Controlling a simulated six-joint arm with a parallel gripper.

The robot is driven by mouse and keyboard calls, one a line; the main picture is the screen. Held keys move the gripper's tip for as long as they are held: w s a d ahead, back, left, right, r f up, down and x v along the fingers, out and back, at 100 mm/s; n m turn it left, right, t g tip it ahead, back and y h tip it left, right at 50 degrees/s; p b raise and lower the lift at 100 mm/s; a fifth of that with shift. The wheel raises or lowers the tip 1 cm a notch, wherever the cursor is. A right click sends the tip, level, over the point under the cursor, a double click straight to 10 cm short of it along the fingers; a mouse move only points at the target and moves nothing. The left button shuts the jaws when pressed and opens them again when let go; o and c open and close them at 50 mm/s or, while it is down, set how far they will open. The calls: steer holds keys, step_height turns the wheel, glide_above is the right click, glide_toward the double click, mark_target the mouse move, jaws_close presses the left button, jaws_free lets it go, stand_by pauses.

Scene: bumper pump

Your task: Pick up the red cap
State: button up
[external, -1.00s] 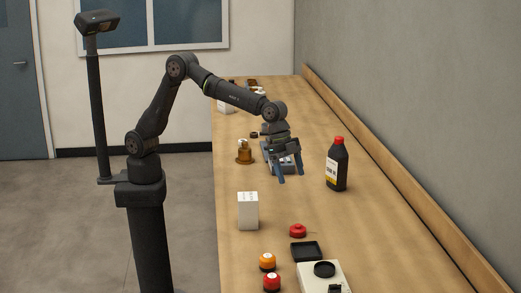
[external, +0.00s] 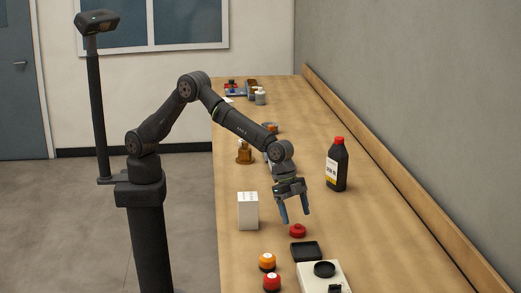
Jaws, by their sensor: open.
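A small red cap (external: 297,230) lies on the wooden bench, just behind a black square tray. My gripper (external: 295,221) is open above the red cap, its two blue fingers pointing down. The fingers appear empty, and the cap shows just below them. From this view I cannot tell how high above the cap the fingertips are. A dark bottle (external: 337,165) with its own red top stands behind and to the right. A red-topped jar (external: 271,282) stands near the front.
A white box (external: 248,211) stands left of my gripper. The black tray (external: 291,253), a white device (external: 311,276) and an orange-topped jar (external: 267,261) are in front. A brass-coloured bottle (external: 244,153) stands farther back. The bench right of the cap is clear.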

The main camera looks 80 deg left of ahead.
mark_target(298, 225)
steer(key=x, duration=0.5)
steer(key=shift+s+d, duration=0.15)
steer(key=c, duration=1.1)
